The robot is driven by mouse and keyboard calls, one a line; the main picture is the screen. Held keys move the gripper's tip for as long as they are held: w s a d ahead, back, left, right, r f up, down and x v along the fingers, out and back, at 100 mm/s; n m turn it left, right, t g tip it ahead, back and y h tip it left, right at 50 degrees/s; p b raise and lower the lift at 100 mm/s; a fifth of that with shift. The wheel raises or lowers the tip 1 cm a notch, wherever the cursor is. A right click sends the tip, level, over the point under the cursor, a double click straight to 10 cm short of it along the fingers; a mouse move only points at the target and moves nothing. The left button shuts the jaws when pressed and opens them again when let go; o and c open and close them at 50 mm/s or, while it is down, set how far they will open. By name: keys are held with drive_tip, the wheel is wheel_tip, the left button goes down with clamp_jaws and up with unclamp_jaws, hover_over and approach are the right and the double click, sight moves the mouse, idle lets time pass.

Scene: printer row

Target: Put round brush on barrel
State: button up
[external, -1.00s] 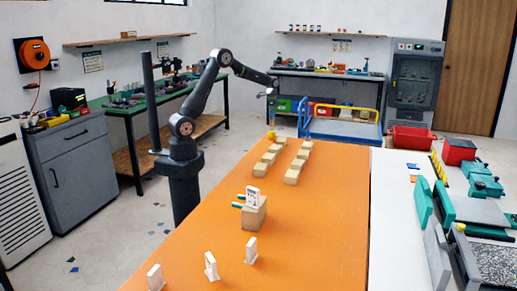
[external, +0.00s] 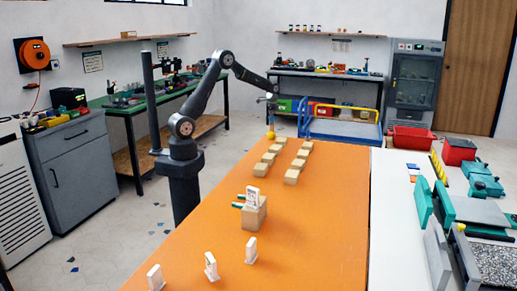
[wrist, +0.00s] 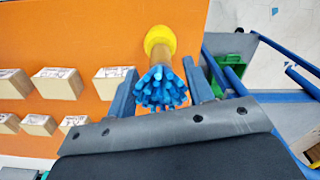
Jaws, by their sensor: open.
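A brush (wrist: 160,88) with blue bristles, a brown shaft and a yellow round end shows in the wrist view. The bristles are nearest the camera, between the two fingers of my gripper (wrist: 160,66). The fingers are apart and not visibly closed on it. In the external view my gripper (external: 271,98) hangs over the far left end of the orange table, above a small yellow thing (external: 271,134), which looks like the brush's yellow end. I cannot make out a barrel with certainty.
Two rows of tan blocks (external: 292,176) with light tops lie near the gripper on the orange table (external: 320,235). A larger block (external: 254,214) with a white card and green sticks stands nearer. Three white cards (external: 211,267) stand in front. Blue rails (external: 305,117) rise beyond the table.

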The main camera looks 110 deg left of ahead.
wheel_tip(320, 180, up, 12)
drive_tip(key=shift+r, duration=0.15)
idle(0.5)
wheel_tip(320, 180, down, 13)
drive_tip(key=shift+r, duration=2.4)
